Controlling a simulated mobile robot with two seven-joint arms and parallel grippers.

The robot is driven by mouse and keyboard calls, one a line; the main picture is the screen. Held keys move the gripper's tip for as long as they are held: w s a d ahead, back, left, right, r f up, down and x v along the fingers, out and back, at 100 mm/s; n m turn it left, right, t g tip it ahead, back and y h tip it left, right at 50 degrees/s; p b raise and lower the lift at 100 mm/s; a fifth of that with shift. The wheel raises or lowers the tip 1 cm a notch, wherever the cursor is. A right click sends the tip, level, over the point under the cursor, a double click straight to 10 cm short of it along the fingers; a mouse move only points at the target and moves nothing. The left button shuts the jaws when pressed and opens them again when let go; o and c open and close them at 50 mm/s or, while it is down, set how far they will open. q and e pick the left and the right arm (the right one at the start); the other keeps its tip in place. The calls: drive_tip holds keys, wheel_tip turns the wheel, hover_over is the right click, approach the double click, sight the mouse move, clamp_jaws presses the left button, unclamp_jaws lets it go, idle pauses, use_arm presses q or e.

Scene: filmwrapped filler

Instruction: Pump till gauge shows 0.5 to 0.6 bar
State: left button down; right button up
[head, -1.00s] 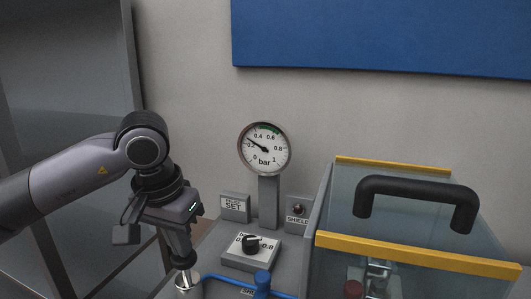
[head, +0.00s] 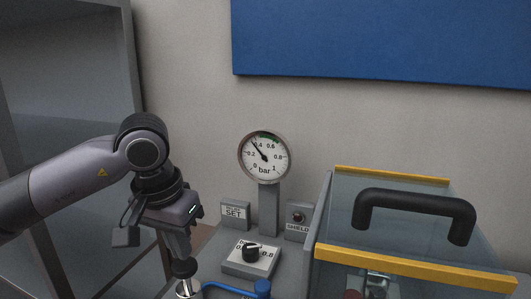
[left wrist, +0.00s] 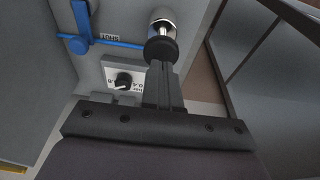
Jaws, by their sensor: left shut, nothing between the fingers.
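The round pressure gauge (head: 264,157) stands on a grey post. Its needle points between 0.2 and 0.4 bar, nearer 0.4. A green band marks the top of the scale. The pump's black knob (head: 184,268) sits on a metal rod at the bottom of the head view; it also shows in the left wrist view (left wrist: 161,50). My left gripper (head: 181,257) is shut and empty, pointing down at the knob. Its fingertips (left wrist: 161,66) meet the knob in both views; I cannot tell whether they touch. My right gripper is out of view.
A rotary dial (head: 251,252), a SET box (head: 235,214) and a SHIELD box (head: 298,220) stand by the post. A blue lever (head: 262,288) lies in front. A clear shield with a black handle (head: 415,205) fills the right.

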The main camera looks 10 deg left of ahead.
sight(184, 264)
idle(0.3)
use_arm(q)
drive_tip(key=shift+f, duration=0.25)
wheel_tip(184, 264, down, 4)
drive_tip(key=b, duration=0.3)
drive_tip(key=shift+r+b, duration=0.1)
drive_tip(key=shift+b, duration=0.3)
drive_tip(key=shift+r, duration=0.25)
wheel_tip(184, 264, up, 4)
drive_tip(key=p, duration=0.4)
drive_tip(key=shift+f, duration=0.1)
